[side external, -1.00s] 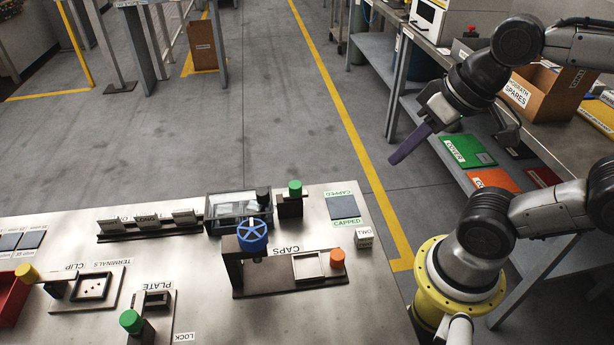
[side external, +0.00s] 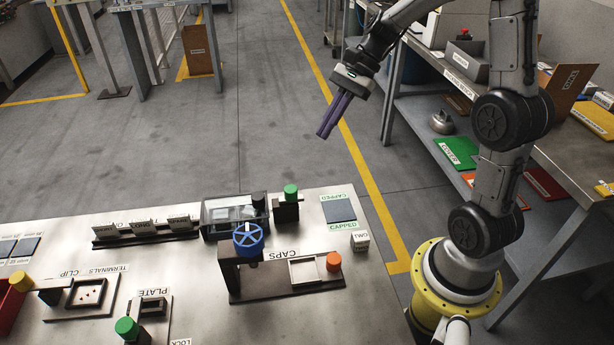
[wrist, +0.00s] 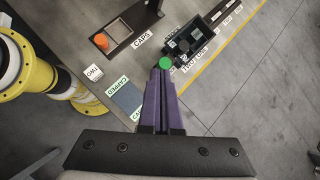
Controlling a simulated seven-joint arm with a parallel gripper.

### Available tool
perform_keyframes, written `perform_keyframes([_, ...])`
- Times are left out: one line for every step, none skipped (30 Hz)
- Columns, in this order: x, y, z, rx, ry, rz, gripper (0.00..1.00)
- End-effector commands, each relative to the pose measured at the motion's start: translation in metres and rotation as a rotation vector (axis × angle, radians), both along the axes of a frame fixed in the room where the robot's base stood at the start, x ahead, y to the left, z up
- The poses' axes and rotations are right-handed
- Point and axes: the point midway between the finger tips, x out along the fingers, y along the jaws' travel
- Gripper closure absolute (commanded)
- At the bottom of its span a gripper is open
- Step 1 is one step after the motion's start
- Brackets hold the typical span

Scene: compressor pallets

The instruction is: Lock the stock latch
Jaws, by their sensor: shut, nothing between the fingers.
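My gripper (side external: 323,132) has two purple fingers, shut together and empty, hanging high in the side view, beyond the table's far right corner. In the wrist view, the fingertips (wrist: 163,70) overlap a green knob (wrist: 166,63) in the picture, but the side view shows them well apart. That green knob (side external: 291,191) stands on a black block beside a box with a clear lid (side external: 226,220). No label reading stock latch is legible, so I cannot tell for sure which part is the latch or how it stands.
A CAPS fixture (side external: 278,295) with a blue handwheel (side external: 248,239) and orange knob (side external: 334,261) stands on the metal table. A TWO block (side external: 360,241) and a dark CAPPED pad (side external: 339,211) lie nearby. A shelved bench (side external: 560,160) stands at the right.

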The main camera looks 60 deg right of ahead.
Motion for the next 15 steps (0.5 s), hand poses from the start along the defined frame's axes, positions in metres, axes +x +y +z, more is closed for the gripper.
perform_keyframes([0.005, -0.014, -0.012, 0.034, 0.028, -0.047, 1.00])
perform_keyframes([0.007, -0.022, -0.018, 0.051, 0.041, -0.070, 1.00])
perform_keyframes([0.008, -0.031, -0.026, 0.070, 0.056, -0.098, 1.00])
perform_keyframes([0.009, -0.038, -0.032, 0.083, 0.066, -0.116, 1.00])
perform_keyframes([0.009, -0.044, -0.037, 0.094, 0.076, -0.135, 1.00])
perform_keyframes([0.009, -0.051, -0.045, 0.108, 0.090, -0.155, 1.00])
perform_keyframes([0.008, -0.056, -0.050, 0.117, 0.101, -0.168, 1.00])
perform_keyframes([0.006, -0.060, -0.054, 0.124, 0.110, -0.180, 1.00])
perform_keyframes([0.004, -0.065, -0.060, 0.135, 0.123, -0.195, 1.00])
perform_keyframes([0.002, -0.068, -0.063, 0.141, 0.130, -0.203, 1.00])
perform_keyframes([0.001, -0.071, -0.066, 0.146, 0.136, -0.212, 1.00])
perform_keyframes([-0.001, -0.074, -0.068, 0.151, 0.140, -0.223, 1.00])
perform_keyframes([-0.001, -0.075, -0.069, 0.152, 0.141, -0.227, 1.00])
perform_keyframes([-0.002, -0.077, -0.069, 0.152, 0.142, -0.229, 1.00])
perform_keyframes([-0.002, -0.077, -0.069, 0.151, 0.140, -0.232, 1.00])
